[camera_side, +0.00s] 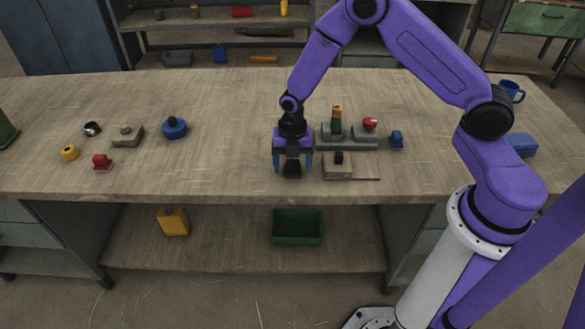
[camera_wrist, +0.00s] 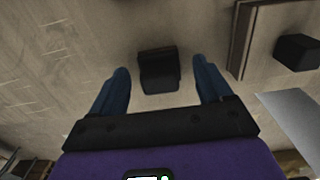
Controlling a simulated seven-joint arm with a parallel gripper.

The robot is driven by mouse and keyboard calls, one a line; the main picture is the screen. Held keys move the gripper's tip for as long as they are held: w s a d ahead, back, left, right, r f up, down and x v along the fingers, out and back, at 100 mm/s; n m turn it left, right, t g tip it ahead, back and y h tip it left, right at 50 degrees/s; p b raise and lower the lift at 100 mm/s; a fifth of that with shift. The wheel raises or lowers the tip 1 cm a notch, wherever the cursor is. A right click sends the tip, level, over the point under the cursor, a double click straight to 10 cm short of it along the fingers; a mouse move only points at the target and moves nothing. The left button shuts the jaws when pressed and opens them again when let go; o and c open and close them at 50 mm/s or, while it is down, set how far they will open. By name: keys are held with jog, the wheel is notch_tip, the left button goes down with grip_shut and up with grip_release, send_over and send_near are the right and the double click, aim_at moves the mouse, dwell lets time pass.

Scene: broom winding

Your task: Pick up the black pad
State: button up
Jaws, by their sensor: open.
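My gripper (camera_side: 293,167) is open and points down at the bench, left of the tan block with the thin rod. In the wrist view a small black pad (camera_wrist: 158,72) sits on the bench, between and slightly beyond the two blue fingers, with a gap on either side. In the side view the pad is hard to tell from the dark parts of my gripper. A second black piece (camera_wrist: 297,51) shows at the right of the wrist view; in the side view a black piece (camera_side: 339,157) stands on the tan block (camera_side: 338,173).
A grey fixture (camera_side: 358,142) with green-orange and red parts stands behind and right of my gripper, with a blue piece (camera_side: 396,139) beside it. To the left are a blue round piece (camera_side: 174,128), a grey block (camera_side: 126,136) and a red piece (camera_side: 102,162).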

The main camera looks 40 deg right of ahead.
jog(key=shift+f, duration=0.4)
jog(key=c, duration=1.1)
jog(key=shift+c, duration=0.2)
jog(key=shift+r, duration=0.15)
jog(key=shift+r, duration=0.6)
jog(key=s+d+r, duration=0.2)
jog(key=s+r, duration=0.9)
jog(key=s, duration=0.3)
jog(key=shift+r, duration=0.3)
